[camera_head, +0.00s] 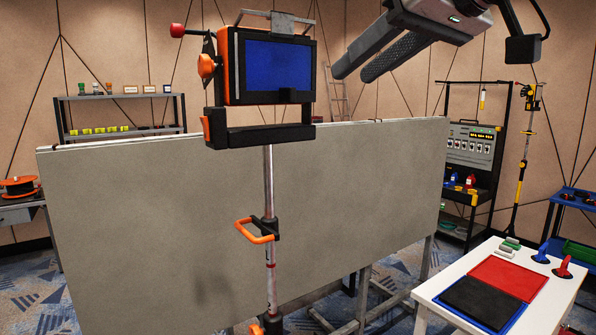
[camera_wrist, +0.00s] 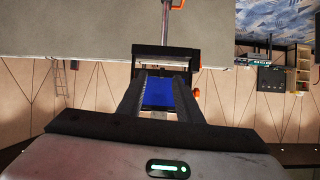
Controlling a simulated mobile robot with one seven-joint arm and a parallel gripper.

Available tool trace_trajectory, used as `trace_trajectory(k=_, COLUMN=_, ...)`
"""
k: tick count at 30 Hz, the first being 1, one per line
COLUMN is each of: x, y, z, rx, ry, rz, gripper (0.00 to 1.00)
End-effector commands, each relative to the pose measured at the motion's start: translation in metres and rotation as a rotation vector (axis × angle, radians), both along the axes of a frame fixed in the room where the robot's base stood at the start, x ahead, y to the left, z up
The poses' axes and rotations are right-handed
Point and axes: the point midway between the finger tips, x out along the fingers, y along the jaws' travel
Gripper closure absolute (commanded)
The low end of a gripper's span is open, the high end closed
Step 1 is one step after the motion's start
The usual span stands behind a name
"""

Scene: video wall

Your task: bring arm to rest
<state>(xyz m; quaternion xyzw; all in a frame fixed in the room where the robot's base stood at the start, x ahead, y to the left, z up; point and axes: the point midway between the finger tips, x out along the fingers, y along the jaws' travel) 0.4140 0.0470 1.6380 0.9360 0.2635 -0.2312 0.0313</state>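My gripper (camera_head: 352,75) is at the top right of the head view, raised and pointing down to the left. Its two dark fingers are apart with nothing between them. In the wrist view my gripper (camera_wrist: 164,78) shows both fingers spread, with an upside-down scene behind. A blue screen in an orange and black frame (camera_head: 279,66) is clamped on an upright pole (camera_head: 268,180) left of my gripper. The fingers look clear of it. In the wrist view the blue screen (camera_wrist: 158,92) shows in the gap between the fingers.
A large grey panel (camera_head: 170,215) stands behind the pole. A white table (camera_head: 430,293) at lower right holds a red tray (camera_head: 497,274), a black pad on blue (camera_head: 481,302) and suction cups. Shelves (camera_head: 120,103) stand at the back left, a tool rack (camera_head: 472,150) at the right.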

Motion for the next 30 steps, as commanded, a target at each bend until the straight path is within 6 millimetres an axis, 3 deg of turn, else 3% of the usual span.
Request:
trace_trajectory(k=5, x=-0.028, y=-0.01, z=-0.121, rx=-0.015, ry=0.234, rz=-0.15, gripper=0.68)
trace_trajectory(k=9, x=-0.063, y=-0.019, z=-0.222, rx=-0.07, ry=0.389, rz=-0.279, gripper=0.68)
trace_trajectory(k=12, x=-0.091, y=-0.027, z=-0.285, rx=-0.122, ry=0.47, rz=-0.363, gripper=0.68)
trace_trajectory(k=15, x=-0.115, y=-0.036, z=-0.332, rx=-0.168, ry=0.526, rz=-0.429, gripper=0.68)
trace_trajectory(k=18, x=-0.132, y=-0.043, z=-0.363, rx=-0.202, ry=0.56, rz=-0.471, gripper=0.68)
trace_trajectory(k=21, x=-0.141, y=-0.047, z=-0.379, rx=-0.22, ry=0.574, rz=-0.494, gripper=0.68)
trace_trajectory(k=30, x=-0.143, y=-0.048, z=-0.383, rx=-0.223, ry=0.581, rz=-0.499, gripper=0.68)
